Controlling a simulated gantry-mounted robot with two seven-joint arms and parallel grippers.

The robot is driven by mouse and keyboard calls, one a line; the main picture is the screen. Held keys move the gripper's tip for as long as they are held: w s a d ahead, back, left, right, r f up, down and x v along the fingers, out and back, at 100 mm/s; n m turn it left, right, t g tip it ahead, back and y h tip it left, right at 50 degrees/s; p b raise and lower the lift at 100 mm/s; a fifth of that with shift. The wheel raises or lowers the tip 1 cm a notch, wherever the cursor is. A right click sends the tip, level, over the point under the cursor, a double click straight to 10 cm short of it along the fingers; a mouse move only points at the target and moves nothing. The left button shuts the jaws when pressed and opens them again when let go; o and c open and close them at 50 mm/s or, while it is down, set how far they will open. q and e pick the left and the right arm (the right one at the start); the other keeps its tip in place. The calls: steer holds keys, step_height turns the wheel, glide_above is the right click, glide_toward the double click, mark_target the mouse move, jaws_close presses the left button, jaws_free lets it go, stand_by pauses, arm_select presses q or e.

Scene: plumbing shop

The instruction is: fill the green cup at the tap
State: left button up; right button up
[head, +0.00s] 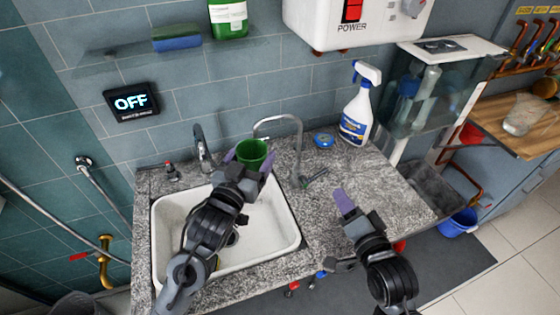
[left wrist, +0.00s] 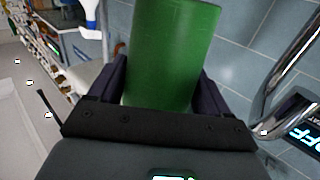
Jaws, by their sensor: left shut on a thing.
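My left gripper (head: 245,170) is shut on the green cup (head: 252,152) and holds it over the back of the white sink (head: 157,245). In the left wrist view the cup (left wrist: 170,55) fills the space between the two dark fingers (left wrist: 162,85). In the head view the cup looks upright, its mouth just below the end of the curved chrome tap (head: 297,135); exact alignment is unclear. No water shows. The tap's lever (head: 316,176) is right of its base. My right gripper (head: 346,207) is over the counter right of the sink; its opening is unclear.
A second chrome tap (head: 202,150) stands left of the cup. A spray bottle (head: 355,118) and a blue round item (head: 323,140) stand at the counter's back. A wall display (head: 131,102) reads OFF. The granite counter (head: 395,195) is clear at right.

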arm_select(q)
steer(key=x, duration=0.2)
steer(key=shift+w+d, duration=0.2)
steer(key=shift+w, duration=0.15)
steer(key=shift+s, duration=0.1)
stand_by(1.8)
steer(key=v, duration=0.7)
steer(key=shift+s+a, duration=0.15)
arm_select(e)
steer(key=shift+o, duration=0.2)
steer(key=shift+w, duration=0.1)
